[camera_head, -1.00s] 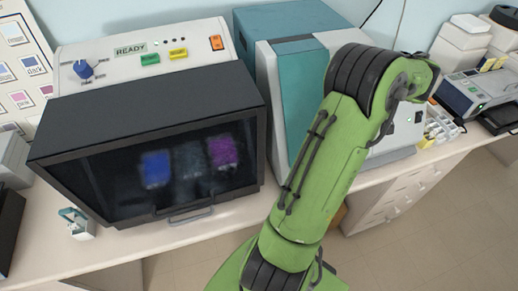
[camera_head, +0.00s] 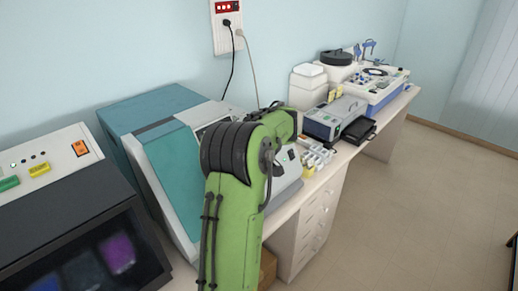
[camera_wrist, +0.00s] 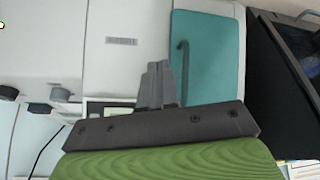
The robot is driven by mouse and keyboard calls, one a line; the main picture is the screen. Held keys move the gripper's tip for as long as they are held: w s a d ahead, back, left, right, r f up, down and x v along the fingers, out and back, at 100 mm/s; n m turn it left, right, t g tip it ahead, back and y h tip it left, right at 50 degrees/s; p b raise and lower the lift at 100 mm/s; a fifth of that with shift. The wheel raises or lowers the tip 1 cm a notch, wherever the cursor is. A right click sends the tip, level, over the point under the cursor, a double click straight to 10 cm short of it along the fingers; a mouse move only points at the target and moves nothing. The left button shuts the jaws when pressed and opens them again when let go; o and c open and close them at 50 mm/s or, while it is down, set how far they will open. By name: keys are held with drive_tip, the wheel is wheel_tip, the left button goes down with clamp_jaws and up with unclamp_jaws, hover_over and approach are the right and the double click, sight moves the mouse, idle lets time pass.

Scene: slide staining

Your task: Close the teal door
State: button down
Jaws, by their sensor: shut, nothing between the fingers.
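The teal door (camera_head: 182,178) is on the sloping front of a grey and teal machine (camera_head: 150,108), left of my green arm in the head view. In the wrist view the door (camera_wrist: 220,50) is a teal panel with a dark bar handle (camera_wrist: 184,72). It looks about flush with the pale panel around it, but I cannot tell whether it is fully shut. My gripper (camera_wrist: 158,68) is shut and empty, just left of the handle in the wrist view. I cannot tell whether it touches the door. In the head view my arm hides the gripper and part of the machine.
A dark-windowed cabinet (camera_head: 70,235) stands close on the machine's left. To the right are a white rack (camera_head: 316,157), a grey device (camera_head: 336,118) and white containers (camera_head: 305,88) along the bench. The floor (camera_head: 420,190) on the right is clear.

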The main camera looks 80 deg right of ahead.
drive_tip(key=d+r+p, duration=0.2)
drive_tip(key=d+r, duration=0.3)
drive_tip(key=shift+s+d, duration=0.4)
drive_tip(key=shift+s+r, duration=0.1)
